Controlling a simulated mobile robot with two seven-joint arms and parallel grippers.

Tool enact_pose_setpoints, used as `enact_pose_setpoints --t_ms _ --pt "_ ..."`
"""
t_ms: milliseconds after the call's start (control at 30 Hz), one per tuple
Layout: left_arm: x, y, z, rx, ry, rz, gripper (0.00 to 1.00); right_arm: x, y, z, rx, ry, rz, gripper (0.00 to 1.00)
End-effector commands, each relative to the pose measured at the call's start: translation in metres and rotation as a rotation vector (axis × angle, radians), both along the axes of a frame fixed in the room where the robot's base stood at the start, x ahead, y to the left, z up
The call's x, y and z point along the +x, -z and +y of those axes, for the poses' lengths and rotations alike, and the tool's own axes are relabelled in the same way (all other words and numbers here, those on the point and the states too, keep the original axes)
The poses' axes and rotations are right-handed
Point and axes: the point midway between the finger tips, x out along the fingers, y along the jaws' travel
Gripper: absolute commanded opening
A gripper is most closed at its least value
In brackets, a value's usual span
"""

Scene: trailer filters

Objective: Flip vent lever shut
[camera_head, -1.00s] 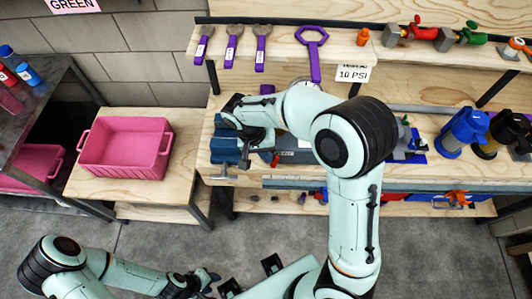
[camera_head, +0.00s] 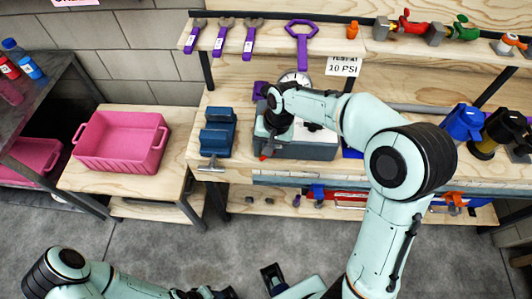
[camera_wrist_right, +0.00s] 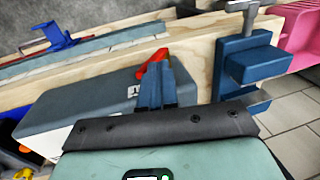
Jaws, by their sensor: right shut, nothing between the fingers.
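A grey test box (camera_head: 310,146) stands on the workbench, with a round gauge (camera_head: 293,78) behind it. A red lever (camera_head: 266,152) shows at the box's front left corner. The lever also shows in the right wrist view (camera_wrist_right: 153,62), partly behind my fingers. My right gripper (camera_head: 270,135) is over the left end of the box, its tips mostly hidden by the wrist. In the right wrist view my right gripper (camera_wrist_right: 160,75) is shut and empty, its tips close to the lever; I cannot tell whether they touch. My left gripper (camera_head: 205,293) is low at the bottom edge, its fingers unclear.
A blue vise (camera_head: 217,132) stands left of the box. A pink bin (camera_head: 120,143) sits on a lower side table. Purple wrenches (camera_head: 250,40) hang above, near a 10 PSI sign (camera_head: 343,66). Blue and black filter housings (camera_head: 463,125) stand at the right.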

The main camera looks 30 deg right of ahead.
Motion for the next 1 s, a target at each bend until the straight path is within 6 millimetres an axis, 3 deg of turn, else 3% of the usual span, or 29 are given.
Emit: enact_pose_setpoints --t_ms 33,300,667,1000 --pt "-0.005 0.015 0.000 0.000 0.000 0.006 0.43 -0.003 0.007 -0.005 0.038 0.008 -0.023 0.00" --pt "-0.014 0.049 0.000 0.000 -0.001 0.016 0.43 -0.012 0.014 -0.020 0.254 0.010 -0.154 0.00" --pt "-0.006 0.059 0.001 0.005 -0.007 -0.015 0.43 -0.020 0.023 -0.032 0.249 -0.002 -0.151 0.00" --pt "-0.006 0.057 0.000 0.005 -0.006 -0.014 0.43 -0.018 0.022 -0.029 0.249 -0.004 -0.150 0.00"
